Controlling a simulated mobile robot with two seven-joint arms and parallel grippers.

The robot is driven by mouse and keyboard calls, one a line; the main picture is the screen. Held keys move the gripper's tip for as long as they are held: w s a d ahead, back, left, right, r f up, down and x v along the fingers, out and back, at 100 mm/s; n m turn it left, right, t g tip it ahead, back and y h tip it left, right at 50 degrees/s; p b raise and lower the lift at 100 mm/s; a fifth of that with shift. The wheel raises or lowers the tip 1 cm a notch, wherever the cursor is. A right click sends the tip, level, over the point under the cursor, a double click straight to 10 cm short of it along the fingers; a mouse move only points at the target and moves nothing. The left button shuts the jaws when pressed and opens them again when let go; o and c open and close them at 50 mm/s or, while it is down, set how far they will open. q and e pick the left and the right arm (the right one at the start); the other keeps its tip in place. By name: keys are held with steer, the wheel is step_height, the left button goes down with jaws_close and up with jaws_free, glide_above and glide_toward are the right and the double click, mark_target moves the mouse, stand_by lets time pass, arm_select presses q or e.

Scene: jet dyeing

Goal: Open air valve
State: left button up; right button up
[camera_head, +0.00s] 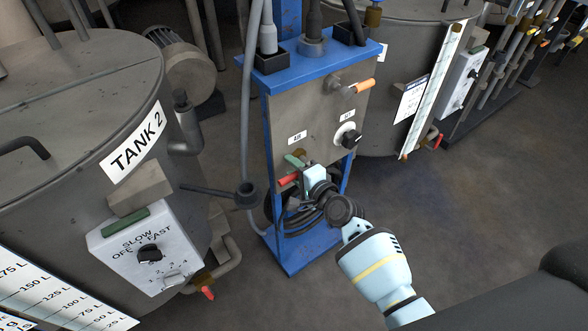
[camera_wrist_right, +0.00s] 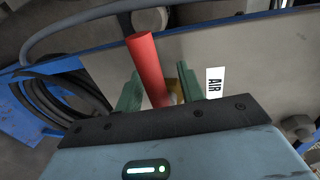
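The air valve's red handle (camera_head: 288,180) is on the front of a grey panel (camera_head: 300,105) in a blue stand, below the AIR label (camera_head: 298,137). My right gripper (camera_head: 297,171) is at the valve. In the right wrist view the red handle (camera_wrist_right: 148,65) stands between the two green fingers of the right gripper (camera_wrist_right: 158,92). The fingers are apart, with a gap on the handle's right side; the handle is close to the left finger, and I cannot tell whether they touch. The AIR label (camera_wrist_right: 214,83) is right of the fingers. My left gripper is out of view.
A black knob (camera_head: 350,138) and an orange-handled valve (camera_head: 362,87) are on the same panel. Dark coiled hose (camera_head: 300,218) hangs below. Tank 2 (camera_head: 75,110), with a control box (camera_head: 150,250), stands left. Open floor lies to the right.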

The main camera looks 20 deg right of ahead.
steer(key=shift+s+d, duration=0.15)
steer(key=shift+s, duration=0.4)
arm_select(q)
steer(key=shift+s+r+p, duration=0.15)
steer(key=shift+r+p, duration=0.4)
steer(key=shift+p, duration=0.1)
arm_select(e)
steer(key=v, duration=0.6)
steer(key=shift+s+r, duration=0.15)
steer(key=shift+s, duration=0.2)
steer(key=shift+d, duration=0.15)
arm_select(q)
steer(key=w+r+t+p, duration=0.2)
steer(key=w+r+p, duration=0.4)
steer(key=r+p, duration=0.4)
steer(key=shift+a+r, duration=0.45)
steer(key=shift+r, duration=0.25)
arm_select(e)
steer(key=s+d+f+n+g+h, duration=0.1)
steer(key=s+n, duration=0.4)
steer(key=s, duration=0.7)
steer(key=s+d+f+n+g+h, duration=0.1)
steer(key=s+n, duration=0.4)
steer(key=s, duration=0.8)
steer(key=s+d+f+n+g+h, duration=0.1)
steer(key=s+n+g, duration=0.3)
steer(key=s, duration=0.9)
steer(key=shift+s+f+n, duration=0.2)
steer(key=shift+f+n, duration=0.5)
steer(key=shift+n, duration=0.4)
